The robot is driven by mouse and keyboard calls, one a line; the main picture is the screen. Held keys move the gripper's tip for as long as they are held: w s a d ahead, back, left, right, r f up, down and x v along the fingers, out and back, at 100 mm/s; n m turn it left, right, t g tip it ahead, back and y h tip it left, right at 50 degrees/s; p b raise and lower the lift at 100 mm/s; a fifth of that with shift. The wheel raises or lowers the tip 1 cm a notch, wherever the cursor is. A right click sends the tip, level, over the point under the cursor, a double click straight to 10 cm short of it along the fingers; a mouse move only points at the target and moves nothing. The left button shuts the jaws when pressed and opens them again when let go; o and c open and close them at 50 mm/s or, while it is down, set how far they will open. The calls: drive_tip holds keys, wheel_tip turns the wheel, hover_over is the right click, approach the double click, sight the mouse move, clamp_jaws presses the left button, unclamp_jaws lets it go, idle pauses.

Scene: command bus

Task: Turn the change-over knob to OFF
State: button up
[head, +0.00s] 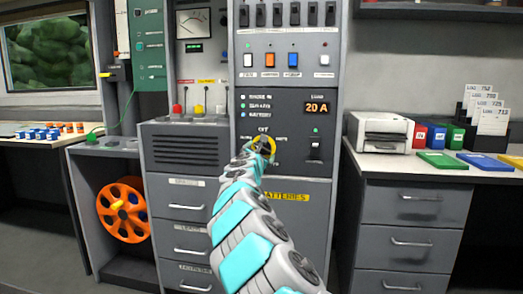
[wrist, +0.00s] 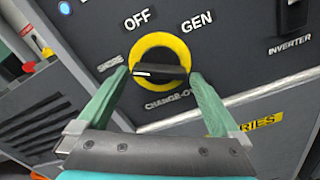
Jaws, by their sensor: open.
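The change-over knob (wrist: 160,72) is a black bar handle on a yellow ring, on a dark grey panel. Its white mark is at the left end, on the side of the SHORE label (wrist: 109,62). The OFF label (wrist: 138,18) is above and left of the ring, and GEN (wrist: 197,22) is above right. My gripper (wrist: 159,75) is open, its green fingers on either side of the handle's ends. I cannot tell whether they touch it. In the head view, the yellow ring (head: 272,146) shows partly behind my gripper (head: 258,150).
The INVERTER switch (head: 315,147) is right of the knob, with a 20 A display (head: 317,107) above it. A yellow BATTERIES label (head: 286,197) is below. Drawers (head: 187,208) are at left; a desk with a printer (head: 381,132) is at right.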

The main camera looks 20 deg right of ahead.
drive_tip(key=shift+x, duration=0.8)
drive_tip(key=shift+c, duration=0.2)
drive_tip(key=c, duration=1)
